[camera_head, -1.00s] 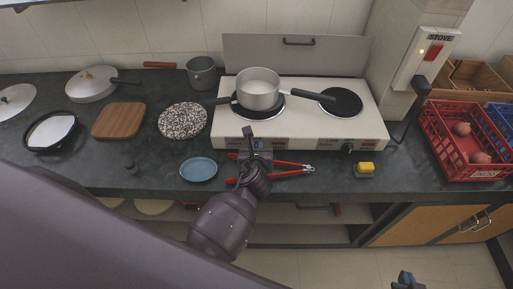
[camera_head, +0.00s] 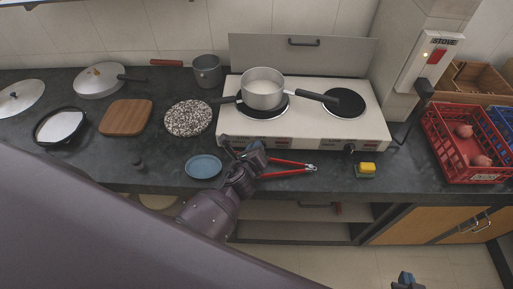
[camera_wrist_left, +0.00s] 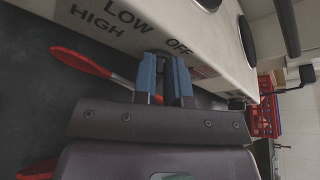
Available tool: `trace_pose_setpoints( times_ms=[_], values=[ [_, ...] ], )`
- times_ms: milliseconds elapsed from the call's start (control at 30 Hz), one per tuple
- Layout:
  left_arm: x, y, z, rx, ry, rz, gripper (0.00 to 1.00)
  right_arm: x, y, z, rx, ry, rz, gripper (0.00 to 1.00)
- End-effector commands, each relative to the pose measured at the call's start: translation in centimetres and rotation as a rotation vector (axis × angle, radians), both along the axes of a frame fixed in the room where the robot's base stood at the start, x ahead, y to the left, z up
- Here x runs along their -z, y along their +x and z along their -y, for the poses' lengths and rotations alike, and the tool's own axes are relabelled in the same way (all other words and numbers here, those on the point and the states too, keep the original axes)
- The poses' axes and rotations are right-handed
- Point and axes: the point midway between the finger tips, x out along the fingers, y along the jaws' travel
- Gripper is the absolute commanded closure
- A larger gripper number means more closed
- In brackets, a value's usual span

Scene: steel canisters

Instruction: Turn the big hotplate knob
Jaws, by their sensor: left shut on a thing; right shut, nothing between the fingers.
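The white two-plate stove (camera_head: 306,131) stands on the dark counter. Its left plate (camera_head: 284,108) carries a steel pot (camera_head: 262,88); the right plate (camera_head: 344,103) is bare. My left gripper (camera_head: 250,147) is at the stove's front panel below the left plate. In the left wrist view its blue fingers (camera_wrist_left: 165,75) are close together at the panel, by the OFF (camera_wrist_left: 178,46) and LOW (camera_wrist_left: 118,18) marks. They are shut on what seems to be the big hotplate knob, which they hide. A black knob (camera_head: 349,149) shows further right. My right gripper (camera_head: 406,281) is low at the bottom edge, shut and empty.
Red-handled tongs (camera_head: 290,169), a blue dish (camera_head: 203,166) and a yellow-green sponge (camera_head: 366,170) lie before the stove. A red crate (camera_head: 465,146) stands at right. The wall switch box labelled STOVE (camera_head: 430,63) has a small light. Left are a speckled trivet (camera_head: 188,118) and wooden board (camera_head: 126,117).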

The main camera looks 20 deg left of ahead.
Motion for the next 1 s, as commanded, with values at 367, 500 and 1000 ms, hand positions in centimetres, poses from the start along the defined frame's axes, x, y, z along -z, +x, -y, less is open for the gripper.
trace_pose_setpoints(
  times_ms=[367,500,1000],
  values=[
    [0.13,-0.07,-0.05,0.000,-0.025,0.008,1.00,-0.15,0.27,-0.05,-0.001,0.001,0.006,1.00],
    [0.12,-0.07,-0.04,0.000,-0.024,0.008,1.00,-0.16,0.28,-0.05,-0.001,0.001,0.006,1.00],
    [0.01,-0.21,-0.04,-0.001,-0.024,0.008,0.62,-0.20,0.27,-0.06,-0.001,0.001,0.006,1.00]
  ],
)
